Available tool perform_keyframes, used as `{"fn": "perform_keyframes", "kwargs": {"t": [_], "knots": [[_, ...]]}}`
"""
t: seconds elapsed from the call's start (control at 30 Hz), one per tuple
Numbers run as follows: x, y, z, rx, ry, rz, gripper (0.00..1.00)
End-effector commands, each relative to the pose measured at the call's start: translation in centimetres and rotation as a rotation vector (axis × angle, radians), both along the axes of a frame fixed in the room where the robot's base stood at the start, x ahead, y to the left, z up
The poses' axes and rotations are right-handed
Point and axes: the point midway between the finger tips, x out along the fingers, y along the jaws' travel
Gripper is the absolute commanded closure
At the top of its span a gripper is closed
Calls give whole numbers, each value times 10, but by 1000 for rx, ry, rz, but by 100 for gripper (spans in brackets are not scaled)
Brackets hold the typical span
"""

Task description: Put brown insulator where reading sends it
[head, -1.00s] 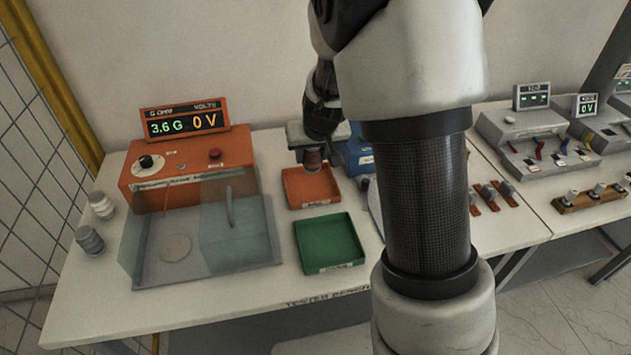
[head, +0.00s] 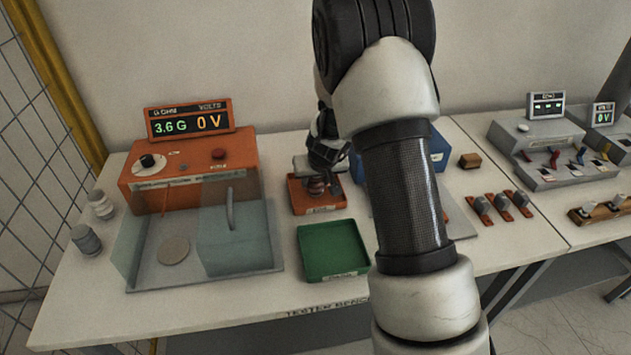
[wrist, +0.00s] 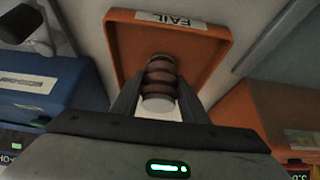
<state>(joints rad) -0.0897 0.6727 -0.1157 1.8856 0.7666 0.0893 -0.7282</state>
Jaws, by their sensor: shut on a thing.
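The brown insulator (wrist: 160,78) is a ribbed brown piece with a pale end, held between the fingers of my gripper (wrist: 160,100) in the wrist view. In the head view the insulator (head: 317,186) is at the orange tray (head: 328,209), under my gripper. The wrist view shows this orange tray (wrist: 120,45) labelled FAIL behind the insulator. I cannot tell whether the insulator touches the tray floor. The green tray (head: 333,251) is empty; its label is too small to read. The orange tester's display (head: 190,121) reads 3.6 G and 0 V.
The tester's clear-walled chamber (head: 240,232) stands left of the trays. Two grey-white insulators (head: 87,240) stand at the bench's left edge. A blue box (wrist: 45,85) is close beside the orange tray. Switches (head: 500,207) lie to the right.

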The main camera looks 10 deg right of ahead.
Motion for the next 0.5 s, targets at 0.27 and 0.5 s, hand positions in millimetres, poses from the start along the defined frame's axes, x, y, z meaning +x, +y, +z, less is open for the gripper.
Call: {"fn": "perform_keyframes", "kwargs": {"t": [0.27, 0.5], "knots": [[1, 1, -2, 0, -2, 1, 93], [0, 1, -2, 0, 0, 1, 41]]}}
